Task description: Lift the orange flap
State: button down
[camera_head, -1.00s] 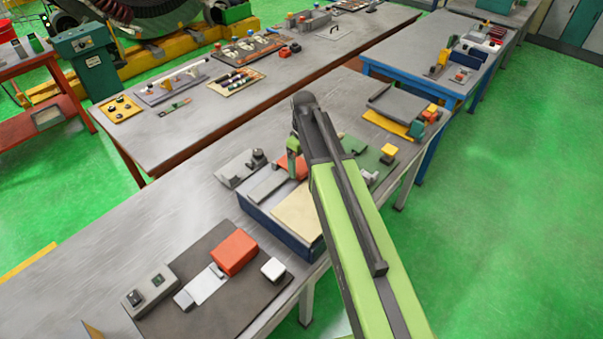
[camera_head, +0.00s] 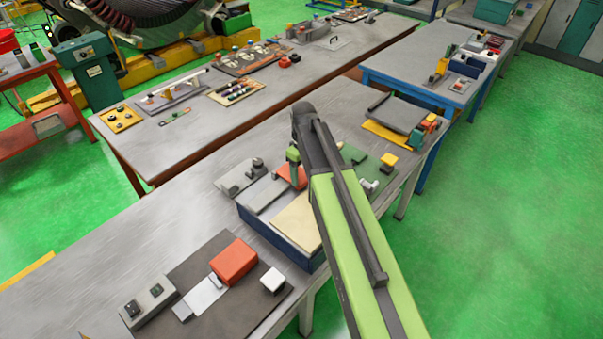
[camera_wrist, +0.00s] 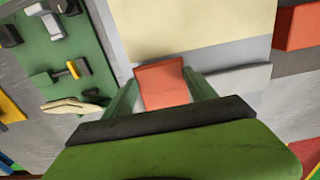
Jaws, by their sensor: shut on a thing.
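The orange flap (camera_wrist: 162,85) is a small orange-red piece between the two green fingers of my gripper (camera_wrist: 159,80) in the wrist view. My gripper is shut on it. In the head view the flap (camera_head: 294,178) shows only in part, behind my gripper (camera_head: 293,157), on the dark blue box with a cream panel (camera_head: 298,220). The dark wrist and green arm hide part of the box. I cannot tell how far the flap is tilted.
On the near bench, a larger orange block (camera_head: 233,261) sits on a dark mat left of the box. A grey fixture (camera_head: 240,177) stands behind the box. A green board (camera_wrist: 62,55) with small parts lies beside it. The bench at left is mostly bare.

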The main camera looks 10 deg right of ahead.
jog(key=shift+a, duration=0.15)
jog(key=shift+w+r+p, duration=0.1)
jog(key=shift+r+p, duration=0.2)
jog(key=shift+p, duration=0.05)
jog(key=shift+w+a+r+p, duration=0.2)
jog(key=shift+w+r+p, duration=0.1)
jog(key=shift+r+p, duration=0.3)
jog(key=shift+w+a+r+p, duration=0.2)
jog(key=shift+w+r+p, duration=0.05)
jog(key=shift+r+p, duration=0.3)
jog(key=shift+w+a+r+p, duration=0.6)
jog(key=shift+w+r+p, duration=0.2)
jog(key=shift+r, duration=0.15)
jog(key=shift+w+a+r+p, duration=0.4)
jog(key=shift+w+a, duration=0.15)
jog(key=shift+w, duration=0.1)
